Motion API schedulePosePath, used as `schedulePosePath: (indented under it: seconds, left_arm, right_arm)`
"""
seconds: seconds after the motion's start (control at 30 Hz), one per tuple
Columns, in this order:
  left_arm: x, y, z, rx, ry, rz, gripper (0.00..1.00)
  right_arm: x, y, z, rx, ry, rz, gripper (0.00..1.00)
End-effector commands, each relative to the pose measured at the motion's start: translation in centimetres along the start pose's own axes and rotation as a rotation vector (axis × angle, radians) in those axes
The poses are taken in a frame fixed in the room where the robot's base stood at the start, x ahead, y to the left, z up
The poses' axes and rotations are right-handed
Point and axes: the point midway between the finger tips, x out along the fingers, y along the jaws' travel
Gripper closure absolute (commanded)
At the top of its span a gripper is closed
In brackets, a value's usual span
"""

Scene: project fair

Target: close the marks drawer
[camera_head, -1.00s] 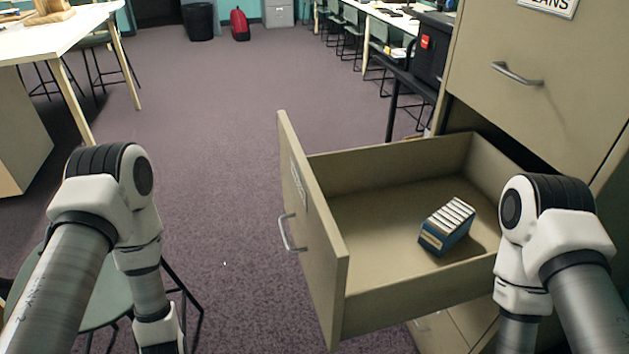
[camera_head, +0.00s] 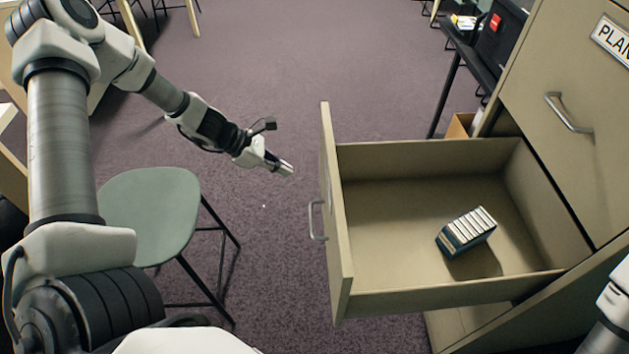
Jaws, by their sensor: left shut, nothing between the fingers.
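The open drawer (camera_head: 450,300) is beige and sticks out to the left from the cabinet, with its front panel (camera_head: 333,220) facing left. A metal handle (camera_head: 316,220) is on that panel; its label cannot be read from here. A small blue box with white-topped items (camera_head: 466,232) lies inside on the drawer floor. My left gripper (camera_head: 287,168) is shut and empty, in the air to the left of the front panel, apart from it and pointing right. My right gripper is out of view; only a bit of my right arm shows at the right edge.
The beige cabinet (camera_head: 555,60) has a closed upper drawer with a "PLAN" label (camera_head: 612,40) and a handle (camera_head: 568,113). A green stool (camera_head: 150,215) stands below my left arm. A dark table (camera_head: 470,55) is behind the cabinet. Purple carpet between stool and drawer is clear.

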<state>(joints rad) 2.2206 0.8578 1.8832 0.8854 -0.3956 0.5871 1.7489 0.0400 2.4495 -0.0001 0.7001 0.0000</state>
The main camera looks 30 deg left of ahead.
Motion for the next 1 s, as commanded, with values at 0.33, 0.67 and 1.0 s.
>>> schedulePosePath:
  seconds: [0.33,0.67,1.0]
  left_arm:
    - [6.5,-0.1,1.6,0.006,0.003,-0.003,1.0]
    - [7.7,-0.1,2.9,0.001,0.0,-0.001,1.0]
    - [7.8,0.1,3.0,0.002,0.0,-0.001,1.0]
  right_arm:
    - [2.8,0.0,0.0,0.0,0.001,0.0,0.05]
    - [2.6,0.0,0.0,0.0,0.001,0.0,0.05]
    - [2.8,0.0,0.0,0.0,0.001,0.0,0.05]
